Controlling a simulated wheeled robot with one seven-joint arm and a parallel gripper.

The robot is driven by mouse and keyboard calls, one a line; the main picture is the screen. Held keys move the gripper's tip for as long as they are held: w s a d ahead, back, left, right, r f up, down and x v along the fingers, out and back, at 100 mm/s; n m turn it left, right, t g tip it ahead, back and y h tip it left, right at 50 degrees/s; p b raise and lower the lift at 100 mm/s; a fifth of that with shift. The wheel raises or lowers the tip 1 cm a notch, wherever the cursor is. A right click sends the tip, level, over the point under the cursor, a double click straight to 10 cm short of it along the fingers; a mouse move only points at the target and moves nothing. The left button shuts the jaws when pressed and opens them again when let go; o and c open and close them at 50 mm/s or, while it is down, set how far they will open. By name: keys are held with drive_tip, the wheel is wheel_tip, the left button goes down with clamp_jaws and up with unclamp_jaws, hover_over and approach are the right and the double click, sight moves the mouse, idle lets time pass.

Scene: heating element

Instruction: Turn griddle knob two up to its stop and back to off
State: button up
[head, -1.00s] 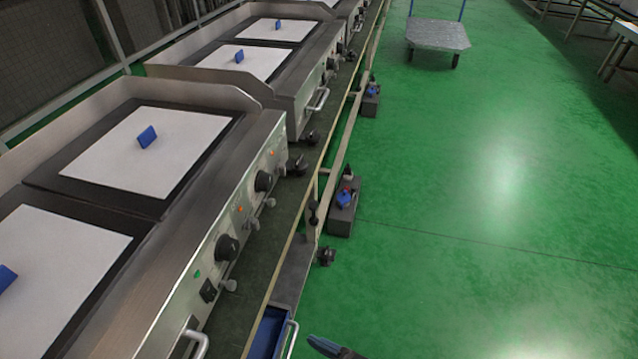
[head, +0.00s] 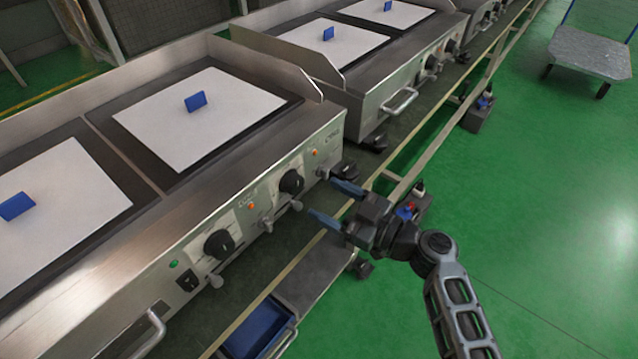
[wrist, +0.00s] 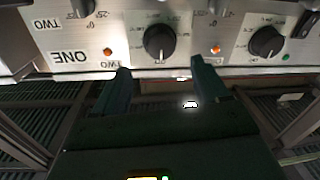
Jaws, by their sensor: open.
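The black griddle knob two (head: 291,182) is the farther of two round knobs on the steel front panel of the near griddle. In the wrist view knob two (wrist: 160,42) shows upside down at top centre, with a small "TWO" label beside its lower left. My gripper (head: 336,203) is open and empty in front of the panel, its blue fingers pointing at it. In the wrist view the fingertips (wrist: 161,68) lie on either side below the knob, apart from it.
The other knob (head: 218,243) sits nearer on the same panel, with a green light (head: 174,264). An orange light (head: 315,152) is beyond knob two. Small levers (head: 267,224) jut out below the knobs. A steel handle (head: 150,335) sticks out at the near end.

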sight(298, 186)
drive_tip(key=shift+x, duration=3.45)
drive_tip(key=shift+s, duration=0.1)
drive_tip(key=shift+f, duration=0.1)
drive_tip(key=c, duration=1.1)
